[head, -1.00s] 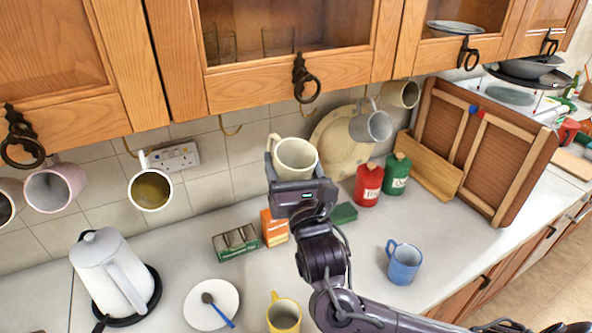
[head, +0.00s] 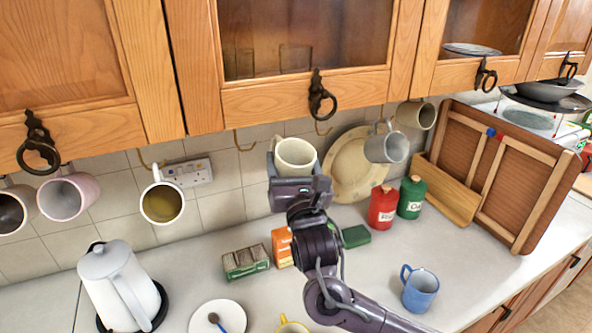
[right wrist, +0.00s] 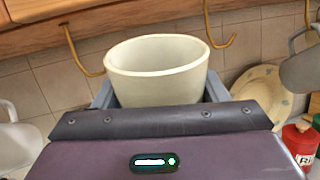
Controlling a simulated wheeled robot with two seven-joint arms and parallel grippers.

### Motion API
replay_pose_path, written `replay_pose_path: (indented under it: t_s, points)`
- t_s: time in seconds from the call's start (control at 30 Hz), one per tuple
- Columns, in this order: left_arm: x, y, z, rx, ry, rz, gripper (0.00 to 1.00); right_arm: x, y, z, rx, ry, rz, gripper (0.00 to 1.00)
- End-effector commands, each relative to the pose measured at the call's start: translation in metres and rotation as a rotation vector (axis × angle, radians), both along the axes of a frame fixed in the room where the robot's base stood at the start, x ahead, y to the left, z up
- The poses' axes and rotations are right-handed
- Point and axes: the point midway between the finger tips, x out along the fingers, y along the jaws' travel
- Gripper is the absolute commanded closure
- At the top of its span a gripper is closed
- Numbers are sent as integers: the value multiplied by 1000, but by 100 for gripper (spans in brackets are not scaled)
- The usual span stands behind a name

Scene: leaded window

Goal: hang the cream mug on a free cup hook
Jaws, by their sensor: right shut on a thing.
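The cream mug (head: 295,155) is upright with its open mouth up, in front of the tiled wall below the cabinets. My right gripper (head: 296,172) is shut on it, a finger on each side; the mug also fills the middle of the right wrist view (right wrist: 158,75). Its handle shows at its upper left in the head view. My left gripper is out of view.
Hanging mugs flank the empty hooks: a white one with an olive inside (head: 162,203), a pink one (head: 68,196) and a grey one (head: 386,144). A cream plate (head: 358,175) leans on the wall. The kettle (head: 120,285) and blue mug (head: 420,290) stand on the counter (head: 365,262).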

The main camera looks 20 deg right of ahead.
Motion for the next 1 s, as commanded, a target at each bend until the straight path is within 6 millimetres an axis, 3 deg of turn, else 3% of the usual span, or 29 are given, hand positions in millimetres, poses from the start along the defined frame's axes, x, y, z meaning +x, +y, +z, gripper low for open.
replay_pose_path:
  t_s: [0.27, 0.67, 1.0]
  points:
    - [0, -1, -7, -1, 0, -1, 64, 17, 1, 3, 1, -4, -1, 65]
    - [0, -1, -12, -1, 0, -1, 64, 14, 27, 3, 4, -3, 1, 65]
    - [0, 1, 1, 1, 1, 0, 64, 14, 47, 2, 2, -1, -1, 65]
